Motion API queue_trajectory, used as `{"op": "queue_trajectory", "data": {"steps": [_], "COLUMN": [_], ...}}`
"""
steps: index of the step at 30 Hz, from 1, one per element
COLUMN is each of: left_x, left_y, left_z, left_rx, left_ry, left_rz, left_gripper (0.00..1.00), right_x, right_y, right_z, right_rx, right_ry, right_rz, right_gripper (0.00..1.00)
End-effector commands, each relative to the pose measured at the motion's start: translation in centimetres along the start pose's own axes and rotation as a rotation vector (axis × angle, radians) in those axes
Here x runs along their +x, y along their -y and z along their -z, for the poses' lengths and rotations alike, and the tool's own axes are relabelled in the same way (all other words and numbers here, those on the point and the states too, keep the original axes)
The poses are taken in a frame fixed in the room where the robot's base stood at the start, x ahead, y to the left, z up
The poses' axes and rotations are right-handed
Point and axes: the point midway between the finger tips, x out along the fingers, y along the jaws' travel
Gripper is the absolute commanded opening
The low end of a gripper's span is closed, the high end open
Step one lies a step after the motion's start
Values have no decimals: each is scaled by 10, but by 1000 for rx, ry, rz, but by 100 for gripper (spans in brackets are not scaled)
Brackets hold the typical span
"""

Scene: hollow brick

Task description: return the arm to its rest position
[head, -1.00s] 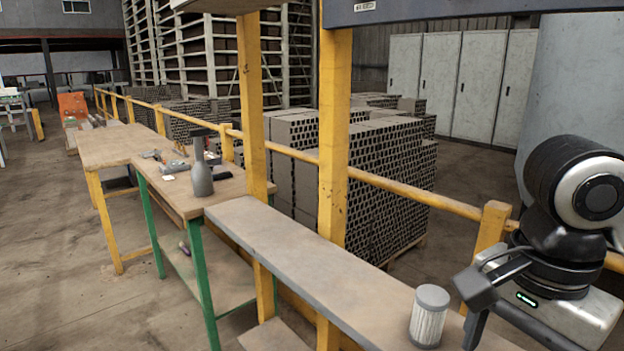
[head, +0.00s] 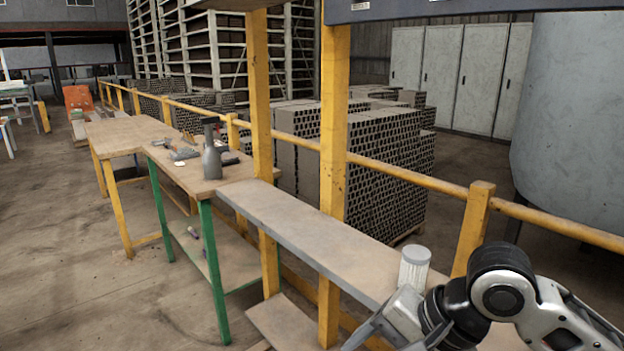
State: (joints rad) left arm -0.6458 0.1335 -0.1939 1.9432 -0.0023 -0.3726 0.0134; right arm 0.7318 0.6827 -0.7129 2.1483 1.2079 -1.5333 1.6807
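My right arm comes in from the lower right in the head view. Its gripper (head: 378,332) is at the bottom edge, in front of the narrow grey bench (head: 300,225). Only part of the gripper shows, and I cannot tell whether its fingers are open or shut. A pale ribbed cylinder (head: 414,268) stands upright on the bench just behind the wrist, which hides its lower part. My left gripper is not in view.
A yellow post (head: 334,130) and rail (head: 408,174) run along the bench. Stacked hollow bricks (head: 385,165) stand behind the rail. Open floor (head: 70,240) lies at left.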

Motion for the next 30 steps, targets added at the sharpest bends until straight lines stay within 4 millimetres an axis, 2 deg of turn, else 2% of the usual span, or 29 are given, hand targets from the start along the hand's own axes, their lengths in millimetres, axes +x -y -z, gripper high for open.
{"op": "queue_trajectory", "data": {"steps": [1,3,5,8,11,15,18,22,26,30], "left_x": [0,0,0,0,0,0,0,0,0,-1], "left_y": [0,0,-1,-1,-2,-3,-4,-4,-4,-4], "left_z": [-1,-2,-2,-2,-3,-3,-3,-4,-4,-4], "left_rx": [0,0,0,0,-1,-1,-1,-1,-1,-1], "left_ry": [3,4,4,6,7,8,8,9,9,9], "left_rz": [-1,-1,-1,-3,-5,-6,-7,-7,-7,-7], "left_gripper": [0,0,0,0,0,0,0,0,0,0], "right_x": [23,49,70,102,130,160,172,178,179,179], "right_y": [2,5,2,-13,-46,-113,-162,-208,-228,-230], "right_z": [-1,2,8,17,25,23,12,-5,-15,-16], "right_rx": [-42,-121,-185,-291,-402,-583,-723,-875,-957,-967], "right_ry": [13,-15,-68,-193,-350,-558,-657,-714,-731,-733], "right_rz": [69,176,254,336,342,228,96,-49,-122,-130], "right_gripper": [72,72,72,72,72,72,72,72,72,72]}}
